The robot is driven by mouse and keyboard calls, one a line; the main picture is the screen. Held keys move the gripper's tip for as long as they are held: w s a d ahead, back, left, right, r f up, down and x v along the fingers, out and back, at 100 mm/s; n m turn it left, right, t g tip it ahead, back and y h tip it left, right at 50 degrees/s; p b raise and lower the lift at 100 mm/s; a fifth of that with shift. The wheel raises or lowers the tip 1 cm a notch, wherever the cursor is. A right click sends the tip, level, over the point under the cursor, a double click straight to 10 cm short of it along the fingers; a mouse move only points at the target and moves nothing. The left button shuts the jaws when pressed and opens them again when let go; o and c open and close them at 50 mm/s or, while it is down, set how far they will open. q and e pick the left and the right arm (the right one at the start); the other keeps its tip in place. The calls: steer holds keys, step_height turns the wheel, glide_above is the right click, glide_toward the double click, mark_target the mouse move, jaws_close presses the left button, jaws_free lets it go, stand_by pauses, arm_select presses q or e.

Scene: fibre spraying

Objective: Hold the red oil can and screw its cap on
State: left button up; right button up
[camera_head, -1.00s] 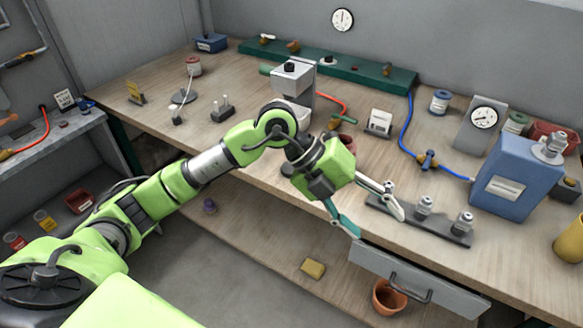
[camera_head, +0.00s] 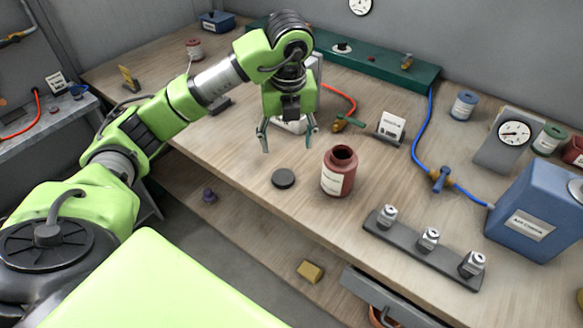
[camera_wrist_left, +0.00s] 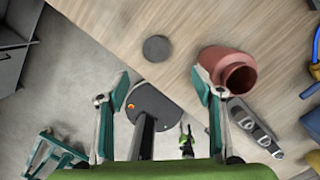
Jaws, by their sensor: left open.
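The red oil can (camera_head: 339,174) stands upright on the wooden bench with its neck open and a pale label on its side. A dark round cap (camera_head: 283,178) lies flat on the bench to its left, apart from it. My left gripper (camera_head: 288,140) is open and empty, pointing down behind the cap and left of the can. In the left wrist view, the cap (camera_wrist_left: 157,48) shows beyond and between the open fingers (camera_wrist_left: 161,85), and the can (camera_wrist_left: 228,70) is by the right fingertip. I cannot tell from this view whether they touch.
A dark rack (camera_head: 425,247) with several small metal-topped bottles stands right of the can near the bench edge. A blue canister (camera_head: 540,215), a gauge (camera_head: 512,135) and a blue hose (camera_head: 422,140) are farther right. The bench between cap and can is clear.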

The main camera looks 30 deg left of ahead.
arm_select(q)
steer(key=s, duration=0.1)
steer(key=p, duration=0.2)
glide_above(283, 177)
steer(key=d, duration=0.1)
steer(key=f, duration=0.7)
steer(key=shift+s+d+f, duration=0.15)
steer(key=shift+s+f, duration=0.05)
steer(key=shift+s, duration=0.2)
steer(key=shift+w+f, duration=0.1)
steer(key=shift+f, duration=0.5)
steer(key=f, duration=0.1)
steer(key=f+p, duration=0.1)
steer(key=f, duration=0.1)
steer(key=a+f+p, duration=0.1)
steer(key=shift+w+f, duration=0.15)
steer(key=shift+w, duration=0.1)
steer(key=shift+f, duration=0.25)
arm_select(e)
steer(key=s+r, duration=0.1)
steer(key=r, duration=0.1)
steer(key=s+r, duration=0.2)
steer(key=shift+s+d, duration=0.2)
